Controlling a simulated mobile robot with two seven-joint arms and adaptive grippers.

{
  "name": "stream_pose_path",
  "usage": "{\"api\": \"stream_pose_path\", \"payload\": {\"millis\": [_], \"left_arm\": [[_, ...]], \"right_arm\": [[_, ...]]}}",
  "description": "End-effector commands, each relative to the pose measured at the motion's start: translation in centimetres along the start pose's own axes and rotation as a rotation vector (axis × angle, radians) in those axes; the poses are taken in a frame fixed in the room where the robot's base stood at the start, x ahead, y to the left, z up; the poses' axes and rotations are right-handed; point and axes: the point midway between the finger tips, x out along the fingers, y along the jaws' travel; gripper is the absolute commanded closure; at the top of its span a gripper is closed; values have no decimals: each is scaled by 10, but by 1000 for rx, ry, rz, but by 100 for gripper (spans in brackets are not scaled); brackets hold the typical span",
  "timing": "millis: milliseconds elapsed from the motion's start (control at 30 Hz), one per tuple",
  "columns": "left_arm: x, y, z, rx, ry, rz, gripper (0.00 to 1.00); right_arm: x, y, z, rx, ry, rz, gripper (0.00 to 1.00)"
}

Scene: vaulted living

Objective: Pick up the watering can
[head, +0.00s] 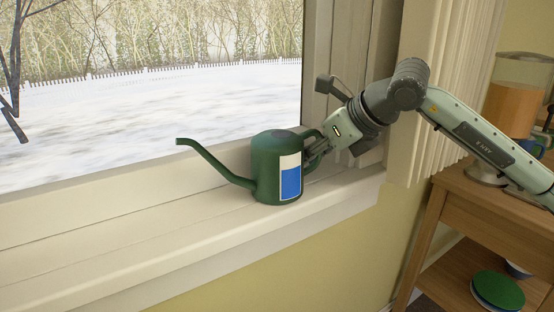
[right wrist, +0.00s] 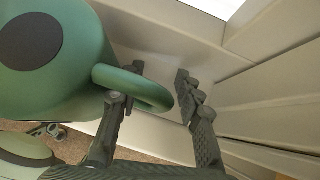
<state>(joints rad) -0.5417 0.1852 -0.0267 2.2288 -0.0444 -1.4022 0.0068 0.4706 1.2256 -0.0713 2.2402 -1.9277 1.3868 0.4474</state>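The green watering can (head: 266,170) stands upright on the window sill (head: 190,226), its long spout pointing left and a white and blue label on its front. In the right wrist view, the can (right wrist: 80,50) fills the upper left, with a dark round patch on top. My right gripper (head: 318,150) reaches in from the right at the can's handle. In the right wrist view, the gripper (right wrist: 155,92) is open, with the green handle (right wrist: 140,86) between its spread fingers. One finger overlaps the handle beside the can's body; the other is apart from it. My left gripper is not in view.
The window and its frame (head: 318,90) rise behind the sill, close to my right arm. A pleated curtain (head: 440,90) hangs at the right. A wooden shelf unit (head: 490,210) holds a blender-like appliance (head: 515,95) and stacked green plates (head: 497,290). The sill left of the can is clear.

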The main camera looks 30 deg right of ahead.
Motion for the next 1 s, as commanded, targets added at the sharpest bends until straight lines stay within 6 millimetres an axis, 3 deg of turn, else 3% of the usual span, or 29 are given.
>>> {"api": "stream_pose_path", "payload": {"millis": [267,567,1000], "left_arm": [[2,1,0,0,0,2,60],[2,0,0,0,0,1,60],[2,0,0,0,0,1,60]], "right_arm": [[4,0,0,-1,-1,-1,65],[4,0,0,-1,0,-1,100],[3,0,1,-1,-4,-1,100]]}}
